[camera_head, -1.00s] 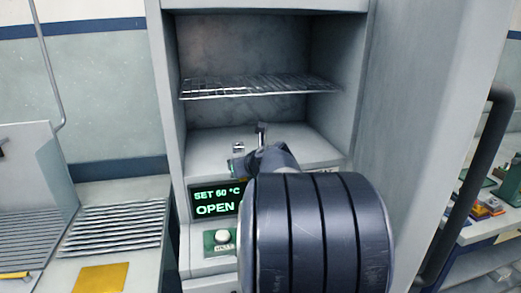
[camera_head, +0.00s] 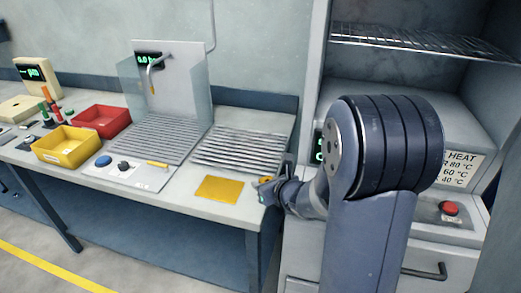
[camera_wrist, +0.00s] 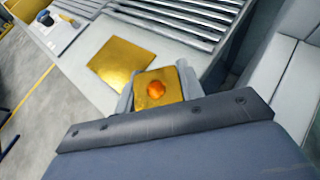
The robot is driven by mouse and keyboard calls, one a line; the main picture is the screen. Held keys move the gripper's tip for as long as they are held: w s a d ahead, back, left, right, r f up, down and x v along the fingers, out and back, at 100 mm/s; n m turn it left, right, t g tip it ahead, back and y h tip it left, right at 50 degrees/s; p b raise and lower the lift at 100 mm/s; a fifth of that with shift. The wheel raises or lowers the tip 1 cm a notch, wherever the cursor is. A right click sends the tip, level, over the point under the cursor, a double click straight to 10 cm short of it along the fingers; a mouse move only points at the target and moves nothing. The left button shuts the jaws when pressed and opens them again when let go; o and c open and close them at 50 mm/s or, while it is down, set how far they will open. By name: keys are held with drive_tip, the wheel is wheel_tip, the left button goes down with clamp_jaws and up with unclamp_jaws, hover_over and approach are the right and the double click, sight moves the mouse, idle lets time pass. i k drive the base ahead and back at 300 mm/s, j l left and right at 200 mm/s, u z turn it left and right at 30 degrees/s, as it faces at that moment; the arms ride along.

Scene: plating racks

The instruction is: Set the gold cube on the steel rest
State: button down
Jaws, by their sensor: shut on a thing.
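My gripper (camera_head: 265,190) is shut on the gold cube (camera_wrist: 175,83), which shows between the two fingers in the wrist view with a round orange spot on its face. In the head view the cube is small and mostly hidden by the gripper. My gripper is at the right end of the bench, just right of a flat gold square (camera_head: 219,189). A ribbed steel rest (camera_head: 240,148) lies on the bench behind that square; its bars also show at the top of the wrist view (camera_wrist: 190,18). The bars look empty.
A sink with a ribbed drainboard (camera_head: 165,138) and clear side guards stands left of the rest. Yellow (camera_head: 66,146) and red (camera_head: 101,121) bins are farther left. An open cabinet with a wire shelf (camera_head: 420,42) stands at the right, partly behind my arm.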

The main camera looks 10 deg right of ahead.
sight(256, 155)
drive_tip(key=i+j, duration=0.15)
drive_tip(key=j, duration=0.2)
drive_tip(key=i+j, duration=0.1)
drive_tip(key=j, duration=0.3)
drive_tip(key=i+j, duration=0.15)
drive_tip(key=j, duration=0.2)
drive_tip(key=i+j, duration=0.1)
drive_tip(key=j, duration=0.3)
drive_tip(key=i+j+z, duration=0.1)
drive_tip(key=j+z, duration=0.2)
drive_tip(key=z, duration=0.15)
drive_tip(key=j+z, duration=0.45)
drive_tip(key=i+z, duration=0.1)
drive_tip(key=z, duration=0.3)
drive_tip(key=l+z, duration=0.1)
drive_tip(key=z, duration=0.35)
drive_tip(key=i+z, duration=0.15)
drive_tip(key=z, duration=0.25)
drive_tip(key=i+j, duration=0.25)
